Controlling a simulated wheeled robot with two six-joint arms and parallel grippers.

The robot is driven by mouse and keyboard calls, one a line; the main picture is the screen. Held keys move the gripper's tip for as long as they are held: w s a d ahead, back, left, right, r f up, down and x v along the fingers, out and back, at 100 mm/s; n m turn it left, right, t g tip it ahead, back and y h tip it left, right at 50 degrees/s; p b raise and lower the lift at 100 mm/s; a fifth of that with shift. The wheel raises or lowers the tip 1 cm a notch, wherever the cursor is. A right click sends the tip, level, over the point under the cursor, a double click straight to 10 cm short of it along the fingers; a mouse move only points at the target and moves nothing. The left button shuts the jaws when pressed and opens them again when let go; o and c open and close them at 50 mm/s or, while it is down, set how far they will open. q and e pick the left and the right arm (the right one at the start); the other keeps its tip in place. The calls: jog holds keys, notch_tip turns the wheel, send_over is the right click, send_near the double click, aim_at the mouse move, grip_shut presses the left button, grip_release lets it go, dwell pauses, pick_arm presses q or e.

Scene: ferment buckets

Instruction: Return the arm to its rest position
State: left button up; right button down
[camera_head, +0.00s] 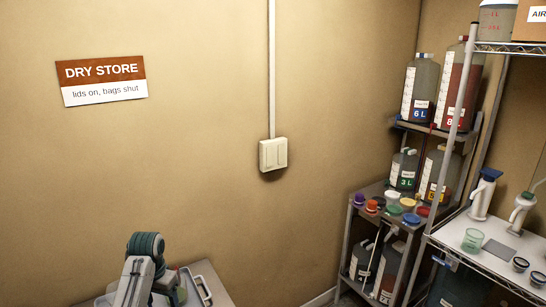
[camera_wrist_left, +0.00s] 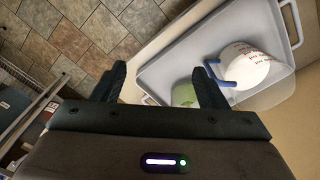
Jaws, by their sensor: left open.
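My left arm (camera_head: 145,265) rises at the bottom left of the head view; its gripper cannot be made out there. In the left wrist view my left gripper (camera_wrist_left: 160,82) has its two dark fingers apart, with nothing between them. Beyond the fingers, to the right, lies a grey tray (camera_wrist_left: 165,62) with handles. My right arm and gripper do not show.
The tray (camera_head: 210,284) holds a white container (camera_wrist_left: 248,66) with a blue handle and a green item (camera_wrist_left: 184,94). Shelves (camera_head: 480,258) with jugs, lids and pumps stand at the right. A tiled floor (camera_wrist_left: 70,35) shows.

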pick_arm(q)
jog(key=s+f+n+b, duration=0.1)
jog(key=s+f+b, duration=0.35)
jog(key=f, duration=1.05)
jog(key=s+f+b, duration=0.1)
jog(key=s+f, duration=0.6)
jog(key=f, duration=0.7)
jog(key=s+f+n+b, duration=0.15)
jog(key=s+f, duration=0.45)
jog(key=f, duration=0.9)
jog(key=s+f+b, duration=0.2)
jog(key=s+f, duration=0.6)
jog(key=s, duration=0.4)
jog(key=s+f+b, duration=0.3)
jog(key=s+f, duration=0.6)
jog(key=s, duration=0.4)
jog(key=s+d+f+t+b, duration=0.1)
jog(key=s+f+b, duration=0.1)
jog(key=s+f, duration=0.6)
jog(key=s, duration=0.5)
jog(key=shift+s+f+y, duration=0.15)
jog(key=shift+y, duration=0.25)
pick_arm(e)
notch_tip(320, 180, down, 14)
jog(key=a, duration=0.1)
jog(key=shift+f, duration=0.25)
